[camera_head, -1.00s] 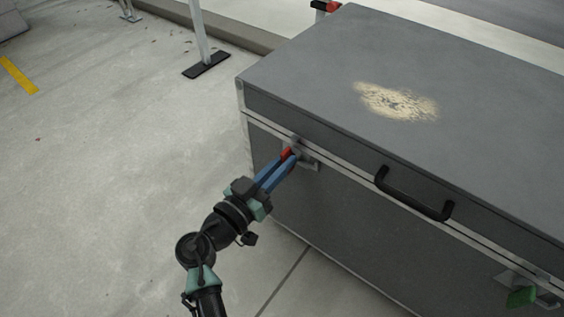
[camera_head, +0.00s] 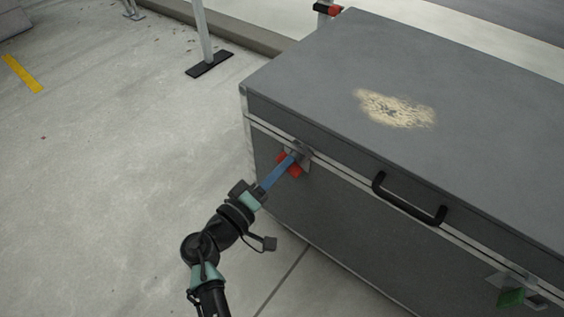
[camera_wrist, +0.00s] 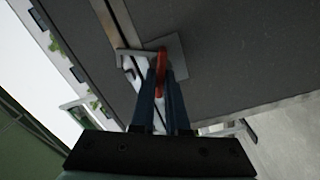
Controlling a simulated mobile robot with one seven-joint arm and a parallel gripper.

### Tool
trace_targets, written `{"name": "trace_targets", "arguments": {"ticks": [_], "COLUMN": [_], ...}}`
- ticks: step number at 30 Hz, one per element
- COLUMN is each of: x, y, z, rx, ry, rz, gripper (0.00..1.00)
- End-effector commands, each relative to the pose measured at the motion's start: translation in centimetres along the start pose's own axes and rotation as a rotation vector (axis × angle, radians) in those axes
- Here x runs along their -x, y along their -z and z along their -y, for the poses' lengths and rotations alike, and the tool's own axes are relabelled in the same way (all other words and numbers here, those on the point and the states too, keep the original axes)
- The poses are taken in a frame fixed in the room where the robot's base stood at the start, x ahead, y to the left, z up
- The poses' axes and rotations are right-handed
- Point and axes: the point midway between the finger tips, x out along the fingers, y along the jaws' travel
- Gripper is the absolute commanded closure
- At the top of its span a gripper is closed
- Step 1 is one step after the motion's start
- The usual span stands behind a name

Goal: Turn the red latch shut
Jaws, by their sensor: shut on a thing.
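The red latch (camera_head: 291,166) is on the front of a grey case (camera_head: 330,215), near its left corner, on a metal plate just under the lid seam. My gripper (camera_head: 287,166) reaches it from the lower left, with its blue fingers shut on the latch's red handle. In the wrist view the red latch (camera_wrist: 162,62) lies between the tips of the two fingers (camera_wrist: 163,85), in front of the metal plate (camera_wrist: 178,58). The fingers hide part of the handle.
A black carrying handle (camera_head: 408,202) is right of the latch on the case front. A green latch (camera_head: 510,297) sits at the lower right. A post on a black foot (camera_head: 209,64) stands behind left. The floor (camera_head: 100,190) left of the case is clear.

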Motion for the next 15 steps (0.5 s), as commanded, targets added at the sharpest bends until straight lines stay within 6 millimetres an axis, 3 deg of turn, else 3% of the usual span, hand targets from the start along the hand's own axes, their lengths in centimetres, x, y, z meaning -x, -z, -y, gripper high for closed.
{"name": "trace_targets", "arguments": {"ticks": [15], "x": [0.1], "y": [-0.07], "z": [0.2], "rx": [0.365], "ry": [0.001], "rz": [0.001], "gripper": [1.0]}}
